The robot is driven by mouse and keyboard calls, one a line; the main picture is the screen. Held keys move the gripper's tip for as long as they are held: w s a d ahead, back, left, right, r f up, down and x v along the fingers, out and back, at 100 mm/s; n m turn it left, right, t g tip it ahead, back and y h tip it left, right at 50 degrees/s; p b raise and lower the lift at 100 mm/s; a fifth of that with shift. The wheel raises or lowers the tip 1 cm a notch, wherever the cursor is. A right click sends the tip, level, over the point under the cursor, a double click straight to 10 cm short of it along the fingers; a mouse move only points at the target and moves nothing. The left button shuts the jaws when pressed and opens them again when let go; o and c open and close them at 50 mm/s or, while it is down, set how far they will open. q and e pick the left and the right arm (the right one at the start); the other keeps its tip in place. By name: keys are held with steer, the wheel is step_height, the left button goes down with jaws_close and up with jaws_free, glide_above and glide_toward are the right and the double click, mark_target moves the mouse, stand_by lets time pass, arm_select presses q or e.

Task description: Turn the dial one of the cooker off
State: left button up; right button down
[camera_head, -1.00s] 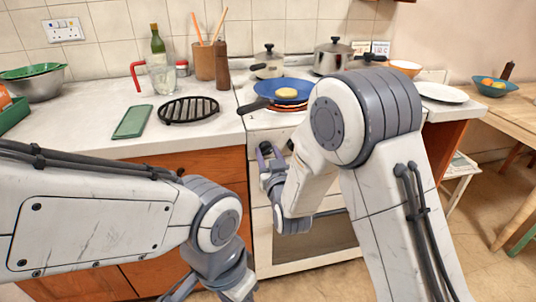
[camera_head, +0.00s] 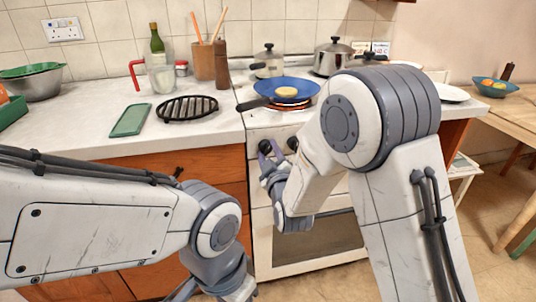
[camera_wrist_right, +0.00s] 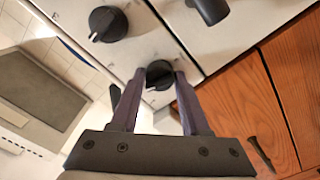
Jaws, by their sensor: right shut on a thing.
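The white cooker (camera_head: 262,205) stands in the middle of the head view, with black dials on its front panel. My right gripper (camera_head: 272,152) is at the leftmost visible dial (camera_head: 265,147). In the right wrist view, the fingers of my right gripper (camera_wrist_right: 157,78) are closed around that black dial (camera_wrist_right: 159,75), one on each side. A second dial (camera_wrist_right: 108,23) with a pale mark is beside it, free; it also shows in the head view (camera_head: 292,143). A blue pan (camera_head: 287,90) with yellowish food sits on a red-orange hob ring. My left arm is low at the left; its fingers are out of frame.
Saucepans (camera_head: 333,56) stand at the back of the hob. The counter (camera_head: 75,125) at left holds a black rack (camera_head: 188,108), a green board (camera_head: 131,120) and a bottle (camera_head: 157,45). Wooden cabinets (camera_head: 226,172) are left of the cooker. A wooden table (camera_head: 500,112) is at right.

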steer(key=shift+s+a+f+n, duration=0.1)
steer(key=shift+n, duration=1.5)
steer(key=shift+c, duration=1.9)
jaws_free()
